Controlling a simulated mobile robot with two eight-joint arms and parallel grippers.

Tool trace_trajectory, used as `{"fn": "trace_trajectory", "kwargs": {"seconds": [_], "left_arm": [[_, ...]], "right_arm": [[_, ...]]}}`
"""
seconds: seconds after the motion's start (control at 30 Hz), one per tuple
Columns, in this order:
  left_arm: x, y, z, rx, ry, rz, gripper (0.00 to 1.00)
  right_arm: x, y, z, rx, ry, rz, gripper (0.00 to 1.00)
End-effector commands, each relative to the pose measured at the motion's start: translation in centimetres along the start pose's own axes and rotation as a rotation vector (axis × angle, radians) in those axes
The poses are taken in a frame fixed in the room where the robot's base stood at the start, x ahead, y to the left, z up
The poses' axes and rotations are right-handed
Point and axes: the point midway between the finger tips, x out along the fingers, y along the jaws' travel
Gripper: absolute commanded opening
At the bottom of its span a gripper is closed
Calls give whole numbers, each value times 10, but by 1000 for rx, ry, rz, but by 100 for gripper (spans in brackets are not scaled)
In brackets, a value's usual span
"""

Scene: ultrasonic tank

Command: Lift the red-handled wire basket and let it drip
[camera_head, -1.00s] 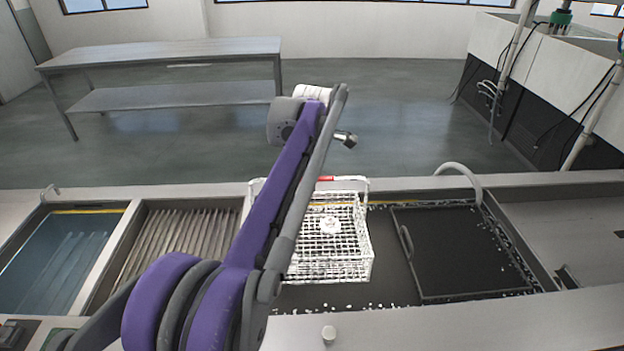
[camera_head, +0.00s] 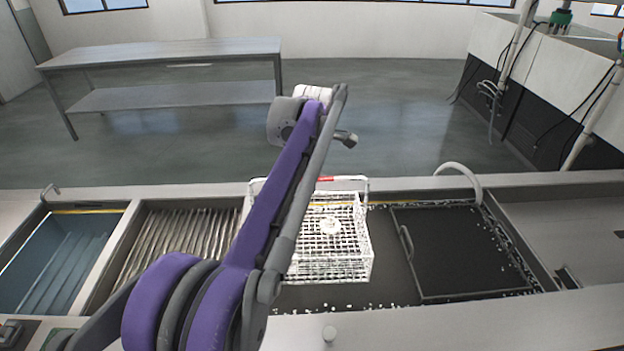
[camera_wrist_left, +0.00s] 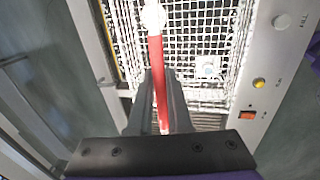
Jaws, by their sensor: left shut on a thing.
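The white wire basket (camera_head: 340,270) has a red handle grip (camera_head: 325,179) on its far side. It is over the middle tank, level; I cannot tell whether its bottom touches anything. A small pale part (camera_head: 330,225) lies in it. My left arm crosses in front of the basket's left side in the head view and hides that part and the gripper. In the left wrist view my left gripper (camera_wrist_left: 158,110) is shut on the red handle (camera_wrist_left: 157,75), which runs between its fingers. The basket mesh (camera_wrist_left: 190,20) lies beyond. My right gripper is not in view.
A dark lid with a side handle (camera_head: 455,250) covers the tank's right part. A curved pipe (camera_head: 460,170) rises behind it. Left are a ribbed drain section (camera_head: 170,240) and a blue-grey basin (camera_head: 50,260). A bench (camera_head: 170,55) stands farther back.

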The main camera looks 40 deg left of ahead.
Motion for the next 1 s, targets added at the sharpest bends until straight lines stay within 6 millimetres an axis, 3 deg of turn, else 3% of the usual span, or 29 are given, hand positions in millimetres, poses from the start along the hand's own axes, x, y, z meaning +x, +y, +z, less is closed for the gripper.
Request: {"fn": "trace_trajectory", "kwargs": {"seconds": [0.17, 0.7, 1.0], "left_arm": [[-7, 2, 0, 0, -1, 2, 0], [-54, 12, 1, -1, -3, 5, 0], [-71, 14, 0, 0, 0, 1, 0]], "right_arm": [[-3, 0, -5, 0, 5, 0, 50], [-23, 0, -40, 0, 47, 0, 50], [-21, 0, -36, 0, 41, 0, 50]]}}
